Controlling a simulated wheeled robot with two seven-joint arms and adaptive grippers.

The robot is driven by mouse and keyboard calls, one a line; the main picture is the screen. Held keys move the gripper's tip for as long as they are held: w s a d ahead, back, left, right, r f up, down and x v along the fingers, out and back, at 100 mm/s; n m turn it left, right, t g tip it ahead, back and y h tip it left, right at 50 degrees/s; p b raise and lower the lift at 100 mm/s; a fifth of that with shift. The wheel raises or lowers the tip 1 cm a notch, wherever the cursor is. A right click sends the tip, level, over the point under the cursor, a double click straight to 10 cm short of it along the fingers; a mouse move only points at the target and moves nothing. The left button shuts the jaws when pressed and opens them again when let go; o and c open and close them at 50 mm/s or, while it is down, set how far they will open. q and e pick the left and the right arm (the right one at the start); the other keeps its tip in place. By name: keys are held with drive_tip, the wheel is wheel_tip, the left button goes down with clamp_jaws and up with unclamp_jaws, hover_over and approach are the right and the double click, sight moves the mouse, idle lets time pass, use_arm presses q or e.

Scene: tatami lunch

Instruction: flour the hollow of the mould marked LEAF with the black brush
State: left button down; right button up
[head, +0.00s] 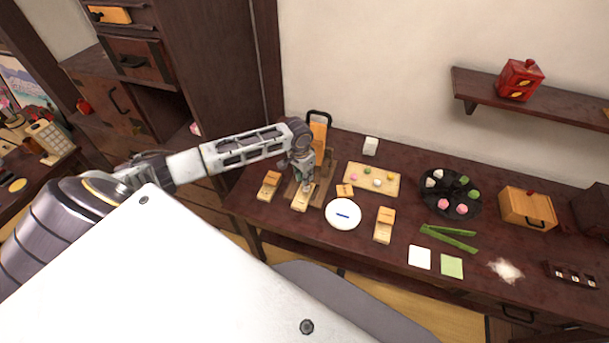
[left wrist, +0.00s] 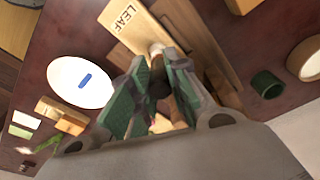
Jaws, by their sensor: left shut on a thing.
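The mould marked LEAF is a pale wooden block lying on the table below my left gripper, in the head view (head: 300,200) and, with its lettering readable, in the left wrist view (left wrist: 140,28). My left gripper (head: 306,180) points down over it; it also shows in the left wrist view (left wrist: 157,62). It is shut on a dark-handled brush with a pale tip (left wrist: 157,48). The tip is at or just over the mould; I cannot tell whether it touches. The mould's hollow is hidden by the gripper and brush. My right gripper is not in view.
Two similar moulds stand left (head: 266,190) and right (head: 383,236). A white plate (head: 343,220) with a blue piece is close by on the right. Behind are a sweets tray (head: 386,188) and a black round tray (head: 432,208). A flour heap (head: 506,270) lies far right.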

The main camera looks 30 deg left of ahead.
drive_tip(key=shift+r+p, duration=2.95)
drive_tip(key=shift+p, duration=0.05)
idle(5.0)
